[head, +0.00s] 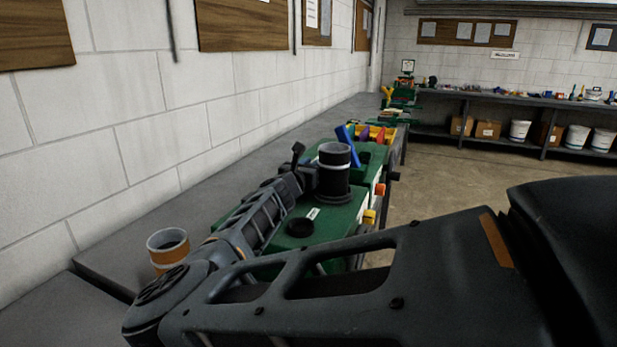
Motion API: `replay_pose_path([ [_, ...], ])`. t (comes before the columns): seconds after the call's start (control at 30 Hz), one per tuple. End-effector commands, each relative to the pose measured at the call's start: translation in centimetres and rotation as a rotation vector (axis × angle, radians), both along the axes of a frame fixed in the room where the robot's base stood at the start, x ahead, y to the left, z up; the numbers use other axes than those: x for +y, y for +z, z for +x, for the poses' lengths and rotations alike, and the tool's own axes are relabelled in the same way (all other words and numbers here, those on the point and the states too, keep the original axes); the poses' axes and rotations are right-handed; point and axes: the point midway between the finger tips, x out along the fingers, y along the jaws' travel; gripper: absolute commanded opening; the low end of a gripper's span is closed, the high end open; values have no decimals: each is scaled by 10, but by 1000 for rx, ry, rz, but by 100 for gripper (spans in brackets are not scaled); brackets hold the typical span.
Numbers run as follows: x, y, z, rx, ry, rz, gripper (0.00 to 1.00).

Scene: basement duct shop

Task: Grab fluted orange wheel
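A small orange knob-like part (380,189) sticks out from the front side of the green machine on the bench. It is the closest match to the fluted orange wheel, but it is too small to make out fluting. My arm crosses the lower picture and bends back over the green machine (346,207). My gripper (299,158) is at its far end, left of the black cylinder and apart from the orange part. Its fingers are too small and dark to tell whether they are open or shut.
A black cylinder (334,178) stands on the green machine. A yellow part (369,217) is on its front side, nearer than the orange one. A blue piece (347,146) leans behind. An orange-banded cup (167,246) stands at left. Open floor (460,190) lies right.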

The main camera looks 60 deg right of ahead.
Motion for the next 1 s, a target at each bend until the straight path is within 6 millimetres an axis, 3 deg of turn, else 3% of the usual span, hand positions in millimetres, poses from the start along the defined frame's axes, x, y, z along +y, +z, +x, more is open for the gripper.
replay_pose_path([
  [0.23,0,0,0,0,0,0,0],
  [0.67,0,3,0,-1,0,0,0],
  [0.83,0,16,0,-3,-1,-1,0],
  [1.0,0,41,0,-5,-3,-1,0],
])
